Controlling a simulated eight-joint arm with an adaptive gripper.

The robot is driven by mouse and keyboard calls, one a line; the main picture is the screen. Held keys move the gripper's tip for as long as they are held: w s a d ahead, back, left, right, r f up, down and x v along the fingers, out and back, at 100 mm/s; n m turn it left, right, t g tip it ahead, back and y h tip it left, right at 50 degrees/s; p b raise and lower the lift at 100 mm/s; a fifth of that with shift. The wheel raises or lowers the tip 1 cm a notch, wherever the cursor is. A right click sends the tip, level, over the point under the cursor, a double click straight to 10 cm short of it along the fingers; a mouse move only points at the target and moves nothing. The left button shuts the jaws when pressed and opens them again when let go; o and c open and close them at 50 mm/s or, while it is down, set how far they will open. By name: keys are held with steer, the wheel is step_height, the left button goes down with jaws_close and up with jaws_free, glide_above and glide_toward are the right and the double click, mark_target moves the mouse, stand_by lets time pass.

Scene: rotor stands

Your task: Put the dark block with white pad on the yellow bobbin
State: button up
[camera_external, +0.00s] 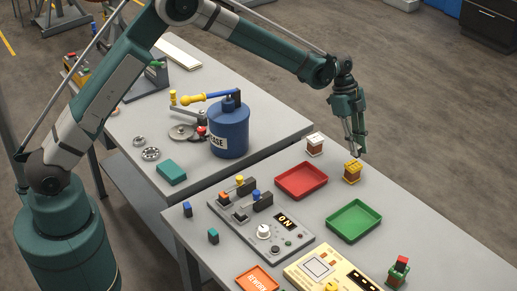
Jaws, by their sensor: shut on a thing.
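The yellow bobbin (352,173) stands upright on the near table, right of the red tray, with a yellow top and copper-brown winding. My gripper (353,152) points down just above it. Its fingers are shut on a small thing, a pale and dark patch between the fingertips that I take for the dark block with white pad. The fingers mostly hide it. I cannot tell whether it touches the bobbin top.
A white-topped bobbin (315,147) stands to the left. A red tray (302,194) and a green tray (355,236) lie nearby. A green bobbin (396,278) carries a red-topped block. A grey control panel (285,252) and a blue can (229,135) stand left.

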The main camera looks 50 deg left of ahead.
steer(key=shift+f, duration=1.85)
steer(key=shift+f, duration=0.15)
steer(key=o, duration=0.9)
steer(key=shift+r, duration=0.2)
steer(key=v, duration=1.2)
steer(key=shift+a, duration=0.1)
